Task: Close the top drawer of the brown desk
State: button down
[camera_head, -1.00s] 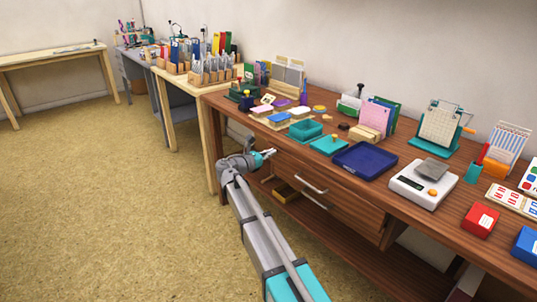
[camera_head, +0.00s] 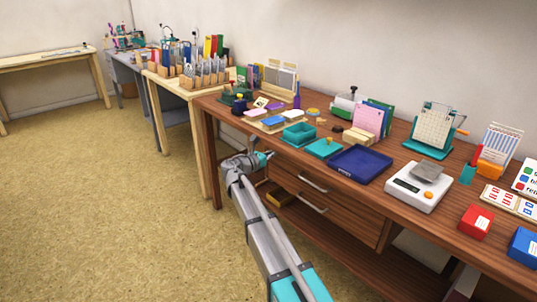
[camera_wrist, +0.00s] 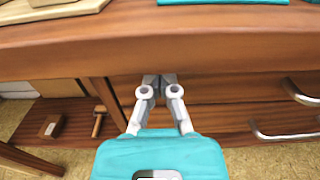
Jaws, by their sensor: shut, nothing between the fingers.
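The brown desk (camera_head: 345,203) has two stacked drawers under its top, each with a metal bar handle. The top drawer (camera_head: 296,178) looks nearly flush with the desk front; I cannot tell whether a small gap remains. Its front also shows in the wrist view (camera_wrist: 225,90), with its handle (camera_wrist: 300,93) at the right edge. The lower drawer (camera_wrist: 212,118) is beneath it with its own handle (camera_wrist: 284,133). My gripper (camera_head: 269,155) is shut and empty. In the wrist view its fingertips (camera_wrist: 159,79) are at the left part of the top drawer front, under the desktop edge; contact is unclear.
The desktop holds a teal tray (camera_head: 299,133), a dark blue tray (camera_head: 360,164), a white scale (camera_head: 417,188) and a red box (camera_head: 475,222). An open shelf space with a small box (camera_wrist: 50,127) lies left of the drawers. The floor at left is clear.

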jog(key=shift+w+d, duration=0.15)
jog(key=shift+d, duration=0.15)
jog(key=v, duration=1.4)
jog(key=shift+a, duration=0.3)
